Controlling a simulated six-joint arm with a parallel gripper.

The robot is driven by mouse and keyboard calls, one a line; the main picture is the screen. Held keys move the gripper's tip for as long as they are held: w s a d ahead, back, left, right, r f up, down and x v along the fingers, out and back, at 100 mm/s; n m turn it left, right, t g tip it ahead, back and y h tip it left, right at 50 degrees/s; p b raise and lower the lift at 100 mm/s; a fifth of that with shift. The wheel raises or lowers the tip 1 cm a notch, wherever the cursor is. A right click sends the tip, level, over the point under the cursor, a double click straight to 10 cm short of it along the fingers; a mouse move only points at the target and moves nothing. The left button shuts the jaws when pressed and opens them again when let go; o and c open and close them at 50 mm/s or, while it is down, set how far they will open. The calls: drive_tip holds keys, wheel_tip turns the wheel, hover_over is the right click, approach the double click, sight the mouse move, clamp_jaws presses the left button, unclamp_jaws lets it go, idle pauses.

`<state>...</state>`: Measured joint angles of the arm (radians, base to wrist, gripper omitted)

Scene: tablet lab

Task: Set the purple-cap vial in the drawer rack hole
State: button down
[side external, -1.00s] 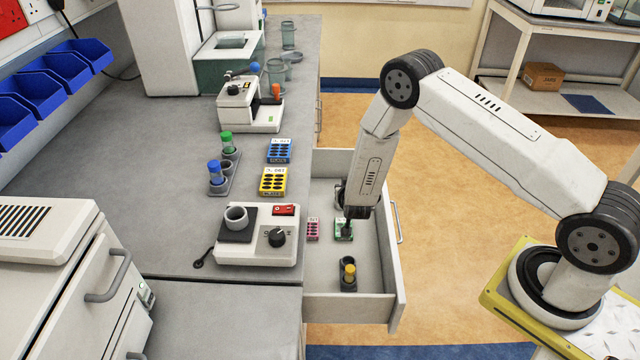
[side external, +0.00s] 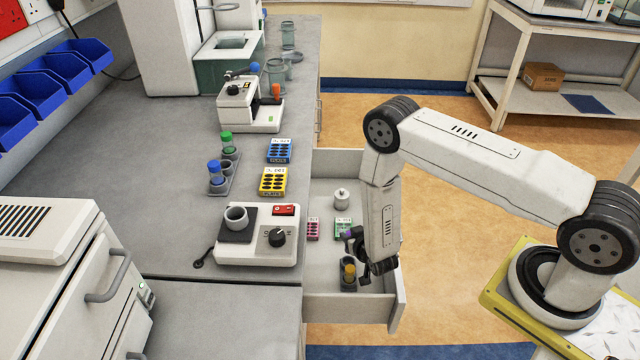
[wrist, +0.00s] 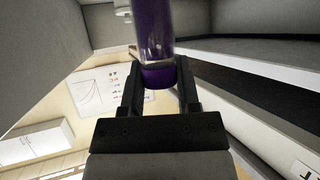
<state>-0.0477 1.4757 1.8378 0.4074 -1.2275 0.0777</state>
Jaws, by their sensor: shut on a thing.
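My gripper (side external: 356,240) is over the open drawer, turned to the left, and shut on the purple-cap vial (side external: 348,232). In the wrist view the vial (wrist: 153,32) stands out dark purple between my two fingers (wrist: 158,62); its top runs out of the frame. The drawer rack (side external: 347,288) is a small dark grey block near the drawer's front end, with a yellow-capped vial (side external: 349,271) in it. My gripper and wrist are close above and behind this rack and partly cover it. The vial appears apart from the rack; its lower end is hard to make out.
The drawer's wall (side external: 345,309) bounds the space around the rack. A green box (side external: 342,227), a pink box (side external: 313,229) and a silver jar (side external: 341,198) are in the drawer. A white stirrer (side external: 257,250) stands on the bench beside it.

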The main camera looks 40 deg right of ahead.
drive_tip(key=shift+f, duration=3)
drive_tip(key=shift+f, duration=0.4)
idle(0.4)
idle(0.5)
unclamp_jaws()
drive_tip(key=shift+r, duration=0.15)
idle(0.3)
drive_tip(key=shift+r, duration=4.1)
drive_tip(key=shift+r, duration=0.1)
